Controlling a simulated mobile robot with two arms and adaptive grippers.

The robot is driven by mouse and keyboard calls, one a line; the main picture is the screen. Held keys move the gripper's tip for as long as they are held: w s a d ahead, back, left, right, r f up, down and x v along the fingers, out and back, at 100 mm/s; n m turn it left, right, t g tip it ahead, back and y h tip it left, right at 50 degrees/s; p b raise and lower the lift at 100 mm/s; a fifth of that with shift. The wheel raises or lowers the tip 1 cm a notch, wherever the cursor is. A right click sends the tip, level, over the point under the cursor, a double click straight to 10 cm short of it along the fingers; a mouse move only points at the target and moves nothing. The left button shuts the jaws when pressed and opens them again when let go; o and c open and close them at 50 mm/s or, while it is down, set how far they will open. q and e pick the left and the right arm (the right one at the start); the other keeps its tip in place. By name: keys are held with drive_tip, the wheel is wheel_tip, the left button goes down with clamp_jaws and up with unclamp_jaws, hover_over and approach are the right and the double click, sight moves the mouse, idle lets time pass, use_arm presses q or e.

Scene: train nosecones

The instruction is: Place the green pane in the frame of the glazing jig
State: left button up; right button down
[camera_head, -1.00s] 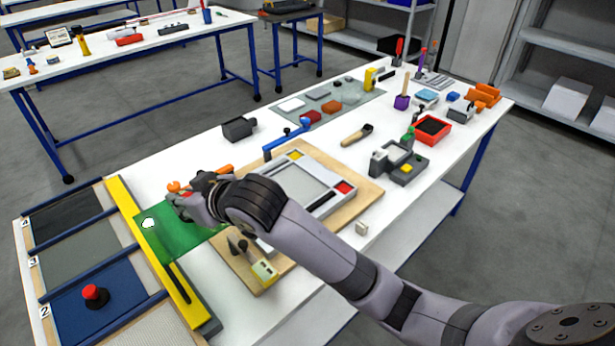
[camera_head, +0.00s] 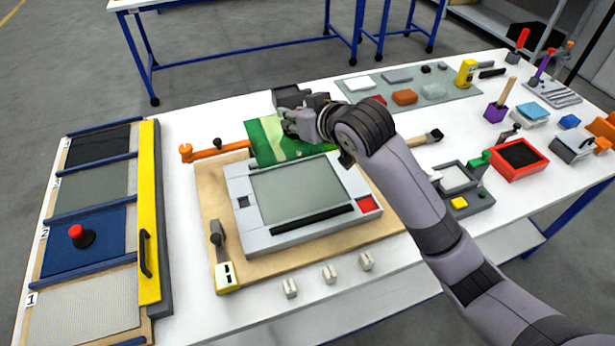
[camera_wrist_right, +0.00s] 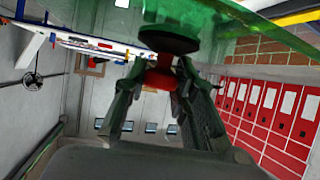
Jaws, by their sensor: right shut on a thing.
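The green pane (camera_head: 268,142) hangs tilted at the back edge of the glazing jig (camera_head: 222,190). My right gripper (camera_head: 292,124) is above it, its arm coming in from the right. In the right wrist view the fingers (camera_wrist_right: 165,85) are shut on a red grip with a black suction cup, which sits against the green pane (camera_wrist_right: 245,42). The jig's light grey frame (camera_head: 262,238) surrounds a flat grey-green area (camera_head: 300,190) and bears a black bar and a red block. The gripper and arm hide the pane's right part. My left gripper is not in view.
An orange clamp (camera_head: 210,151) stands at the jig's back left, a yellow-based clamp (camera_head: 226,275) at its front left. A numbered rack with a yellow bar (camera_head: 149,200) lies left; a red-knobbed cup (camera_head: 80,236) stands on its blue panel. Small pale blocks (camera_head: 329,274) line the front.

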wheel_tip(320, 180, down, 14)
drive_tip(key=shift+a+r+p, duration=0.1)
drive_tip(key=shift+a+p, duration=0.05)
drive_tip(key=shift+p, duration=0.6)
wheel_tip(320, 180, down, 3)
drive_tip(key=shift+f, duration=0.45)
drive_tip(key=shift+f, duration=0.1)
drive_tip(key=c, duration=1.3)
unclamp_jaws()
drive_tip(key=shift+s+f, duration=0.1)
drive_tip(key=shift+f, duration=0.05)
drive_tip(key=v, duration=1.2)
drive_tip(key=shift+r+b, duration=0.2)
drive_tip(key=shift+b, duration=0.2)
